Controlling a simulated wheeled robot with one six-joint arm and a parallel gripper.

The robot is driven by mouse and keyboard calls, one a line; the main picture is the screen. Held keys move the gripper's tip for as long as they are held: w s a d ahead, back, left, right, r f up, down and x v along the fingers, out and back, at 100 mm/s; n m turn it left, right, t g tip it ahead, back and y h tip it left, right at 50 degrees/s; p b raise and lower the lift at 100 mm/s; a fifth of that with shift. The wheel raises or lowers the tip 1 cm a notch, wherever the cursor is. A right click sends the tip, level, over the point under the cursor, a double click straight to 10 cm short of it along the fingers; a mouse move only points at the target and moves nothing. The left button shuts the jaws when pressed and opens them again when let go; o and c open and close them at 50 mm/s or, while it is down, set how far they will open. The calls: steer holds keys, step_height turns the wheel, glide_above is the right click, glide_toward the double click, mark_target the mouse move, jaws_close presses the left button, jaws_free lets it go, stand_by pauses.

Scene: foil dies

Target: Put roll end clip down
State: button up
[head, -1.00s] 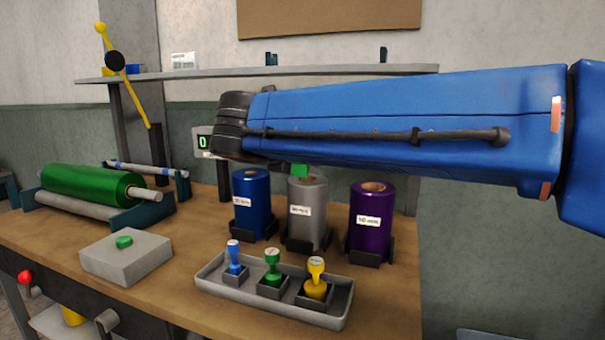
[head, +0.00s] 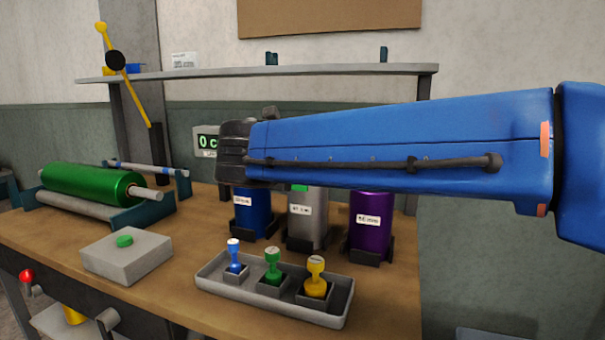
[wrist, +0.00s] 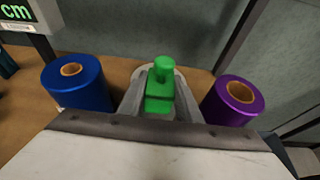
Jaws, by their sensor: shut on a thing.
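The green roll end clip (wrist: 160,92) is between the fingers of my gripper (wrist: 159,98) in the wrist view. My gripper is shut on it. The clip is over the silver roll, whose pale round top (wrist: 178,75) shows around it. In the head view a small green piece of the clip (head: 299,188) shows under my blue arm, at the upper end of the silver roll (head: 306,226). My arm hides the gripper and the roll's top there, so I cannot tell whether the clip touches the roll.
A blue roll (head: 252,216) and a purple roll (head: 371,222) stand on either side of the silver one. A grey tray (head: 220,281) with three stamps lies in front. A grey box with a green button (head: 124,241) and a green roll on a stand (head: 92,183) are left.

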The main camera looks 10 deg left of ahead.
steer(key=o, duration=1)
steer(key=shift+f, duration=0.65)
steer(key=shift+o, duration=0.2)
steer(key=shift+r, duration=0.45)
steer(key=v, duration=1.2)
steer(key=shift+r, duration=0.4)
